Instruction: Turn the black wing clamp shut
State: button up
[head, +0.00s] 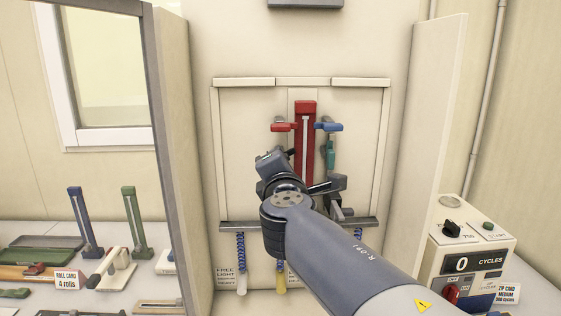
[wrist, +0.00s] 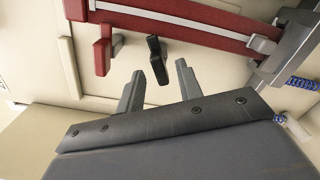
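The black wing clamp (wrist: 154,52) shows in the wrist view as a small dark wing beside a red upright bar (wrist: 190,18). My gripper (wrist: 160,68) is open, with its two grey fingers apart and the wing's near end between them in the picture. I cannot tell whether either finger touches it. In the head view the red bar (head: 305,115) stands in the middle of a cream recess. My gripper's fingers and the black wing are mostly hidden there behind my wrist.
A red wing (head: 283,127) and a blue wing (head: 328,126) flank the bar's upper part. The red wing (wrist: 102,52) is close to my fingers in the wrist view. A grey ledge (head: 240,224) crosses below. A counter box (head: 468,243) reading 0 stands right.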

jog(key=shift+w, duration=0.7)
jog(key=shift+c, duration=0.2)
grip_shut()
